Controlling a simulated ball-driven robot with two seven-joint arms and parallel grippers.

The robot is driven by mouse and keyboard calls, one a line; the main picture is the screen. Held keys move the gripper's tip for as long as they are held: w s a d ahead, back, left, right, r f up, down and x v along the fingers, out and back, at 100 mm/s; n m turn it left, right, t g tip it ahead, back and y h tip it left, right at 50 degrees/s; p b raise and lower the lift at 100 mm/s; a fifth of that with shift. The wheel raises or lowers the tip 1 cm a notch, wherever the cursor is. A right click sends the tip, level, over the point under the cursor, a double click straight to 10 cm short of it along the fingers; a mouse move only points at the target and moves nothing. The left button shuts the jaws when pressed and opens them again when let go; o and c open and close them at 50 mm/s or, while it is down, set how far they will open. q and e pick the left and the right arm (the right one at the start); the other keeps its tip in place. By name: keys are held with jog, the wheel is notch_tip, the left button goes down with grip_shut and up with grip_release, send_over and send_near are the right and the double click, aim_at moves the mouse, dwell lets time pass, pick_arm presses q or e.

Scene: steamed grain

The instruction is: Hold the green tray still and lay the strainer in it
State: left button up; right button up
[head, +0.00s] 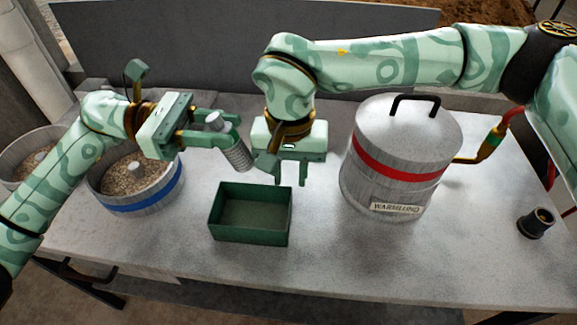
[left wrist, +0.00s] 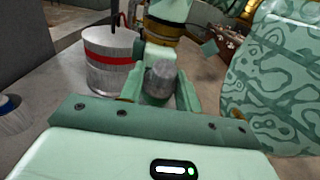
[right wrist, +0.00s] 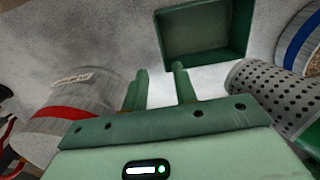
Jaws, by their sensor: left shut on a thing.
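The green tray (head: 248,235) is an open, empty rectangular box on the table, front and centre; it also shows in the right wrist view (right wrist: 205,35). The strainer is a grey perforated metal cylinder (head: 238,157), tilted, above and behind the tray; its holes show in the right wrist view (right wrist: 275,88). My left gripper (head: 230,132) is shut on the strainer, whose grey end (left wrist: 160,78) sits between the fingers in the left wrist view. My right gripper (head: 290,180) is open and empty, fingers pointing down, behind the tray's right rear corner and apart from it.
A large lidded metal pot (head: 385,180) with a red band stands to the right. A blue-banded grain tub (head: 140,195) stands at left, with another tub (head: 28,160) beyond. A small dark fitting (head: 537,222) stands far right. The table's front right is clear.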

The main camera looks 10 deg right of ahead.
notch_tip(320, 180, down, 11)
jog(key=shift+f, duration=0.1)
grip_shut()
